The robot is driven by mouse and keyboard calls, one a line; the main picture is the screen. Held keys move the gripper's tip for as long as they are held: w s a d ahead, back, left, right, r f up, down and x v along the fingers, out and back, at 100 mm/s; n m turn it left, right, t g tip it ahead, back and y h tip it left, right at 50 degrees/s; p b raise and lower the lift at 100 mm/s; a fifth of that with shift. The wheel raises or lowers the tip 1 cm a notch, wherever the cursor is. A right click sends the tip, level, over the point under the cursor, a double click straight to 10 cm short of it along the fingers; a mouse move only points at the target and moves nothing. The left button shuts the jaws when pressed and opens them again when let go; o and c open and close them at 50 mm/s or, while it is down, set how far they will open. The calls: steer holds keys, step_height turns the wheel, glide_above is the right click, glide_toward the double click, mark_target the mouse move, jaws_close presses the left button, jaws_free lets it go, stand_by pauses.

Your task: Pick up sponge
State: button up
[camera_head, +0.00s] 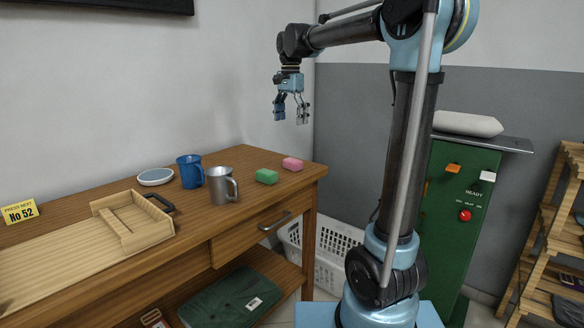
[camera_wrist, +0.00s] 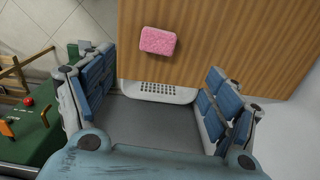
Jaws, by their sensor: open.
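A pink sponge (camera_head: 292,164) lies flat on the wooden table (camera_head: 190,215) near its far right corner. It also shows in the wrist view (camera_wrist: 158,41), on the table top ahead of my fingers. A green sponge-like block (camera_head: 266,176) lies on the table just left of the pink one. My gripper (camera_head: 291,118) is open and empty, raised above the table's far right corner and pointing down. In the wrist view its two blue-padded fingers (camera_wrist: 158,115) are spread wide with nothing between them. The pink sponge is apart from the fingers.
A grey metal mug (camera_head: 221,186), a blue mug (camera_head: 190,172) and a round dish (camera_head: 155,177) stand left of the sponges. A wooden tray (camera_head: 135,225) lies farther left. A white basket (camera_head: 322,250) and a green machine (camera_head: 452,210) stand right of the table.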

glide_toward(293, 160)
steer(key=f, duration=0.5)
steer(key=shift+s+a+f, duration=0.1)
steer(key=shift+s+a, duration=0.15)
steer(key=shift+a, duration=0.1)
steer(key=shift+w+d+f, duration=0.15)
steer(key=shift+w+f, duration=0.05)
steer(key=shift+f, duration=1.1)
steer(key=shift+w+d+f, duration=0.15)
steer(key=shift+f, duration=1.15)
steer(key=c, duration=0.9)
